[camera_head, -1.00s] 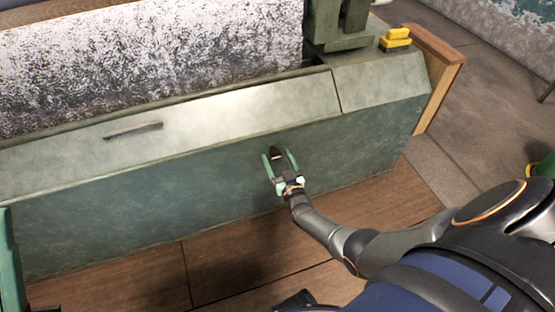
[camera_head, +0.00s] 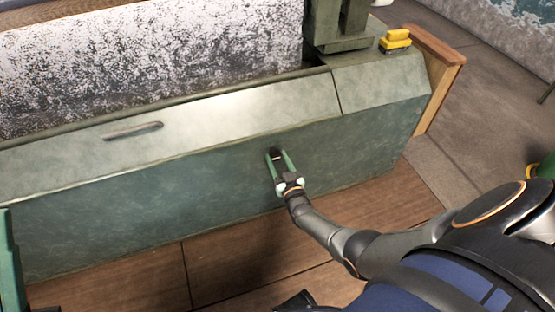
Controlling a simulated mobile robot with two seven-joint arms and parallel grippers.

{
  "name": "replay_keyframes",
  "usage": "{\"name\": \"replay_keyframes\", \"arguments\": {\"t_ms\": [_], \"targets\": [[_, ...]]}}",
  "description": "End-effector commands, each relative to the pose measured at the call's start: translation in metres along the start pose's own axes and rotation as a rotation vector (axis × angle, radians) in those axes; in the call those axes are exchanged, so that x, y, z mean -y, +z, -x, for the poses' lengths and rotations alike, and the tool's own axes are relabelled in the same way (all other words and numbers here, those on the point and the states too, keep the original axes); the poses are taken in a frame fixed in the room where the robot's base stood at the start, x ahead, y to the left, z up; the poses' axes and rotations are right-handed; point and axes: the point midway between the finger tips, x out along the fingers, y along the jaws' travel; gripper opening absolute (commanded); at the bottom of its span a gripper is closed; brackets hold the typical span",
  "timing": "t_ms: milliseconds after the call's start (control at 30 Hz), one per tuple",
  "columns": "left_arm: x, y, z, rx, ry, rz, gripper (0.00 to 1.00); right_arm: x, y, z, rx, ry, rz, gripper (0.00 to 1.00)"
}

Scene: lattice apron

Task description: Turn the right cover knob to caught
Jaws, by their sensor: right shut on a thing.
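The right cover knob (camera_head: 275,154) is a small dark knob on the green front panel of the machine. My right gripper (camera_head: 280,163) reaches up to it from below right, with its green fingers closed on the knob's two sides. The fingers hide part of the knob, and its exact turn is too small to tell. The cover (camera_head: 235,115) is a pale green sloping panel above the front panel and lies flat. My left gripper does not show.
A dark bar handle (camera_head: 133,131) sits on the sloping cover. A yellow block-like part (camera_head: 396,41) stands on the machine's right end, beside a wooden end board (camera_head: 436,75). The wooden floor (camera_head: 235,262) in front of the panel is clear.

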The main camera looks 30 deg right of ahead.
Motion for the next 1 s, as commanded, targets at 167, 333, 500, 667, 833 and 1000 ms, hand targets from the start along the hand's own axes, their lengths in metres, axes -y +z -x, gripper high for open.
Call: {"name": "replay_keyframes", "arguments": {"t_ms": [167,333,500,667,833,1000], "targets": [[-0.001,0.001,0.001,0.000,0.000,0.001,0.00,-0.001,0.001,0.000,0.001,0.001,-0.042,0.00],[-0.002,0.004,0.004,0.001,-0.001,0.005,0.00,0.000,0.002,0.001,0.001,0.001,-0.134,0.00],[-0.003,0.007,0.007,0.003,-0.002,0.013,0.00,0.000,0.002,0.001,0.000,0.001,-0.276,0.00],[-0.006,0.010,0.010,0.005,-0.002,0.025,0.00,0.000,0.002,0.001,0.001,0.000,-0.427,0.00],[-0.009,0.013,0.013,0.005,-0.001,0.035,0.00,0.001,0.002,0.001,0.001,0.000,-0.590,0.00],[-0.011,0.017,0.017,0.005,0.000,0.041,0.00,0.001,0.002,0.001,0.002,0.000,-0.750,0.00]]}}
